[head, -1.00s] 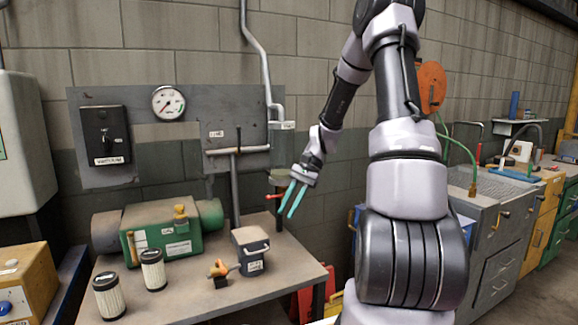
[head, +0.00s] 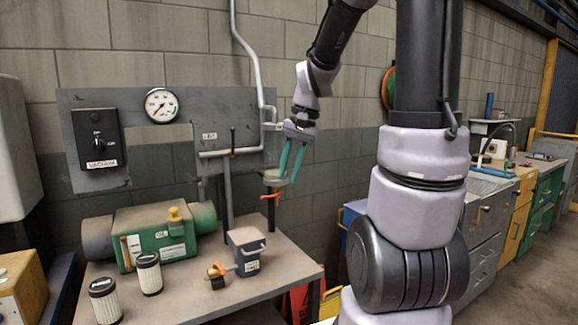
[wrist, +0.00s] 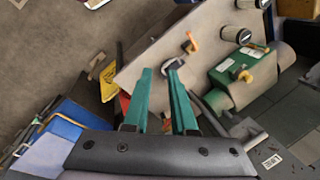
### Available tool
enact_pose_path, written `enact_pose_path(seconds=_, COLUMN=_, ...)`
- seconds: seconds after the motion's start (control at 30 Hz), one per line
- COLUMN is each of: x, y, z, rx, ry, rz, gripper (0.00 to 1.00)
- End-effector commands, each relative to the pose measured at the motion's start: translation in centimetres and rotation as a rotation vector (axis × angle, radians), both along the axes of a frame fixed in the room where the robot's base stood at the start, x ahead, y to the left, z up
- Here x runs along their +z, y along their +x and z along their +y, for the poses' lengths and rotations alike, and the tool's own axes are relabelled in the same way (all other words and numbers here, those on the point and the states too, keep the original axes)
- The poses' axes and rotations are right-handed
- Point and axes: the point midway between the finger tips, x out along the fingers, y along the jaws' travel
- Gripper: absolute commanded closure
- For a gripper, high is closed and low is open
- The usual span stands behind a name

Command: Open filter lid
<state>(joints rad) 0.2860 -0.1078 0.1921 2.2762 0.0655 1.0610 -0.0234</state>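A small dark box with a grey lid (head: 246,236) and a light handle stands on the workbench in the head view; I take it for the filter housing, with its lid closed. In the wrist view what seems to be the same box (wrist: 173,66) lies just beyond the fingertips, partly hidden. My gripper (head: 287,180) has two teal fingers pointing down, apart and empty. It is above and to the right of the box in the head view. The fingers also show in the wrist view (wrist: 160,75), with a gap between them.
The workbench (head: 205,295) also bears two white filter cartridges (head: 148,273), a green pump (head: 160,235) and an orange-handled valve (head: 216,273). A vertical pipe with a red handle (head: 270,196) stands behind the box, close to my gripper in the picture. A gauge (head: 161,105) hangs behind.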

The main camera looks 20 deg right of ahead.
Motion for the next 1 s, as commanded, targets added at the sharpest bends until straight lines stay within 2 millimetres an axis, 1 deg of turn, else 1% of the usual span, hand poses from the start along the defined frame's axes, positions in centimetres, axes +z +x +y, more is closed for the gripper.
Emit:
enact_pose_path(seconds=0.1, x=1.1, y=-0.8, z=0.2, rx=0.012, ry=-0.02, rz=-0.039, gripper=0.75)
enact_pose_path(seconds=0.2, x=1.6, y=-1.1, z=0.2, rx=0.016, ry=-0.029, rz=-0.06, gripper=0.75)
enact_pose_path(seconds=0.83, x=2.0, y=-1.5, z=0.3, rx=0.022, ry=-0.037, rz=-0.078, gripper=0.75)
enact_pose_path(seconds=0.93, x=2.9, y=-2.2, z=0.5, rx=0.031, ry=-0.052, rz=-0.115, gripper=0.75)
enact_pose_path(seconds=1.0, x=4.1, y=-3.2, z=0.7, rx=0.044, ry=-0.07, rz=-0.164, gripper=0.75)
